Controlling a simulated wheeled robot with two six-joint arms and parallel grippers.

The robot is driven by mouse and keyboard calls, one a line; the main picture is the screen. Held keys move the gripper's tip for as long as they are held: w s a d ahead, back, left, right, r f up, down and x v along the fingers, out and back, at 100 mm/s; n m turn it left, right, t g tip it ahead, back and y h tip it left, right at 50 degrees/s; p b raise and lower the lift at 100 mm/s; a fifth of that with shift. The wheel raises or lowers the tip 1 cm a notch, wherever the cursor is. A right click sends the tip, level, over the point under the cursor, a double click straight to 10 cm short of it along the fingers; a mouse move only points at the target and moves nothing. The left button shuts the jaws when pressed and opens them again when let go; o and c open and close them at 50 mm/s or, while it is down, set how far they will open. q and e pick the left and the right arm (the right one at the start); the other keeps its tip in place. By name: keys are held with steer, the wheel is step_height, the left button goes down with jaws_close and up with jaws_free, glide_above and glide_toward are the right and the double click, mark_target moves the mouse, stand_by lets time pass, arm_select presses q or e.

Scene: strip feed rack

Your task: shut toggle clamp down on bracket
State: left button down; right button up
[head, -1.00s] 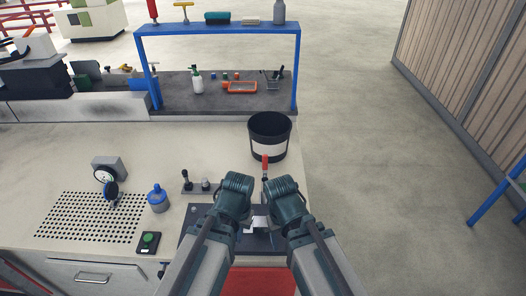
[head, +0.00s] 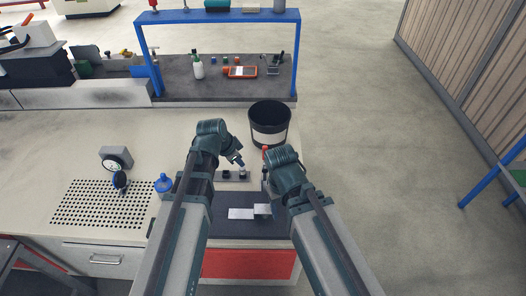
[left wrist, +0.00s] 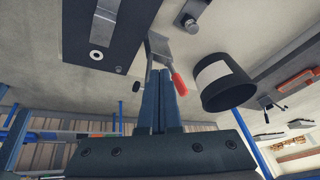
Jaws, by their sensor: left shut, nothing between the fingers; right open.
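The toggle clamp's red handle (head: 265,150) stands up just in front of the bucket in the head view. In the left wrist view the red handle (left wrist: 179,83) lies close beside my left fingertips; I cannot tell whether they touch. The light metal bracket (head: 241,213) lies on the dark plate (head: 225,201). My left gripper (head: 239,162) is shut and empty, left of the handle; its fingers also show in the left wrist view (left wrist: 160,72). My right gripper (head: 266,182) is open beside the clamp, its fingers mostly hidden by its own wrist. The clamp's lower part is largely hidden.
A black bucket with a white band (head: 269,125) stands right behind the clamp. Small dark fittings (head: 227,174) sit behind the plate. A blue-framed rack (head: 217,16) stands behind.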

arm_select(q)
steer(key=w+d+r+m+t+h, duration=0.1)
steer(key=w+d+r+m, duration=0.1)
steer(key=w+d+m, duration=0.3)
steer(key=b, duration=0.8)
glide_toward(265, 157)
steer(key=shift+m, duration=0.3)
steer(key=x, duration=0.5)
steer(key=shift+d, duration=0.45)
steer(key=shift+w+r, duration=0.1)
